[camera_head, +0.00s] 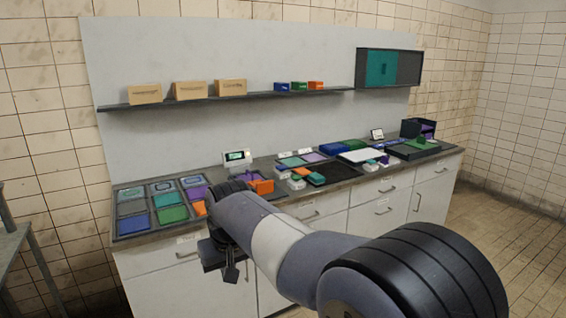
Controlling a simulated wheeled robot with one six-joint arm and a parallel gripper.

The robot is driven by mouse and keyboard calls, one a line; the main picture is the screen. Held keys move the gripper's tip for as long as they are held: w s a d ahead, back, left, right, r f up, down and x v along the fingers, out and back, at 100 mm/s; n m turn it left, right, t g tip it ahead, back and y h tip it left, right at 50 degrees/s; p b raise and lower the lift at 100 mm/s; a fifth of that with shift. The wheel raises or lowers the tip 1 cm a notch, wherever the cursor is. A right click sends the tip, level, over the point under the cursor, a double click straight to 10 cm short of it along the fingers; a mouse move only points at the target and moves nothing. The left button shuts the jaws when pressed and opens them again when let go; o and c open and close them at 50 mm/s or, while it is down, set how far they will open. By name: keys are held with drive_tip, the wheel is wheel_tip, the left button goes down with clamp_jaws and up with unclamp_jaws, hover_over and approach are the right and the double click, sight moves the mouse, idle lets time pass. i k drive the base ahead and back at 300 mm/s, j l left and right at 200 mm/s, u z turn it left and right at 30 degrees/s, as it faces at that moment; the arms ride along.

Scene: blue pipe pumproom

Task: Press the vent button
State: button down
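I cannot pick out a labelled vent button in the head view. A small white device with a lit screen (237,157) stands at the back of the counter, left of centre. A second small pale panel (377,134) stands farther right along the counter. Neither is clear enough to read. My gripper (231,273) hangs pointing down in front of the counter's front edge, below and apart from both devices. It is dark and small in view, and its finger opening cannot be made out. My arm hides part of the counter and the drawers.
The counter (295,207) carries a tray of coloured tiles (118,222) at left, an orange block (261,186), several small blocks and a dark organiser (418,128). A wall shelf (230,99) holds boxes. A teal-doored cabinet (381,68) hangs right. Floor is clear at right.

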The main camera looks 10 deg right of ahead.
sight(282, 167)
drive_tip(key=i+l, duration=0.3)
drive_tip(key=i, duration=0.2)
drive_tip(key=i+l, duration=0.3)
drive_tip(key=i, duration=0.2)
drive_tip(key=i+l, duration=0.25)
drive_tip(key=i, duration=0.25)
drive_tip(key=i+l, duration=0.3)
drive_tip(key=i, duration=0.25)
drive_tip(key=i+l, duration=0.3)
drive_tip(key=i, duration=0.2)
drive_tip(key=i+l, duration=0.3)
drive_tip(key=i, duration=0.2)
